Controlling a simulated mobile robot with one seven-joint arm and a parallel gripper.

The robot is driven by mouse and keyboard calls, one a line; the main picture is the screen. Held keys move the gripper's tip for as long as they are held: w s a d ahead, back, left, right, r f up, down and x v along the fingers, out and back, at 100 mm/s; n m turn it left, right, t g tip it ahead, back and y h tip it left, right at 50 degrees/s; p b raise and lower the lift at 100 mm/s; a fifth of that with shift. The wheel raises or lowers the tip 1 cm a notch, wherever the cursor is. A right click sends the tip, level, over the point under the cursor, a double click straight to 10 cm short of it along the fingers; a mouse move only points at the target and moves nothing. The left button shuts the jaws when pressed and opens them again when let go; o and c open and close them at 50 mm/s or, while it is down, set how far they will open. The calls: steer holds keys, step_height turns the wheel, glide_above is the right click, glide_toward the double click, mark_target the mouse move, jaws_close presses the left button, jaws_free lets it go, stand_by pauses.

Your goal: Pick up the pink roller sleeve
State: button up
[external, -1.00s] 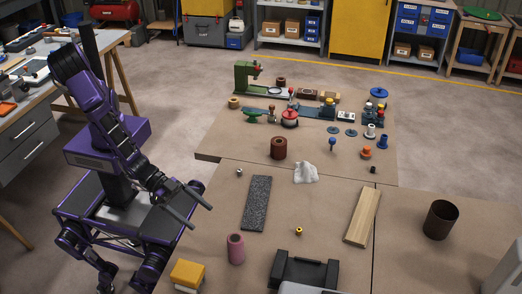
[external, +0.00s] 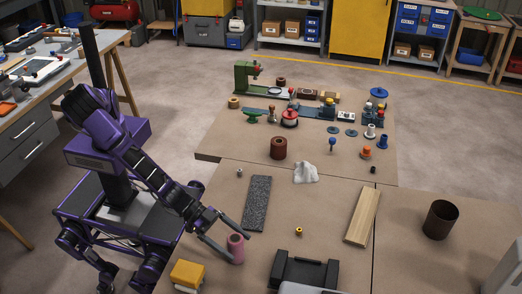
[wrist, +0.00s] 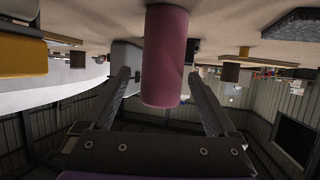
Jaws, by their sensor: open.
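The pink roller sleeve (external: 236,250) stands upright near the front left of the table. My gripper (external: 241,247) is open and low at the sleeve, with one finger on its far side and one on its near side. In the wrist view, which is upside down, the sleeve (wrist: 165,55) shows between the two open fingers (wrist: 160,76), with a visible gap on each side. Whether a finger touches it cannot be told.
A yellow-topped block (external: 187,274) stands left of the sleeve and a black tray-like case (external: 303,270) to its right. A dark speckled slab (external: 257,203) lies behind. A small brass part (external: 298,231) and a wooden board (external: 362,217) lie further right.

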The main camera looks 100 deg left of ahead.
mark_target(243, 248)
steer(key=x, duration=0.3)
steer(key=shift+w+f, duration=0.1)
steer(key=shift+w, duration=0.05)
steer(key=c, duration=1.4)
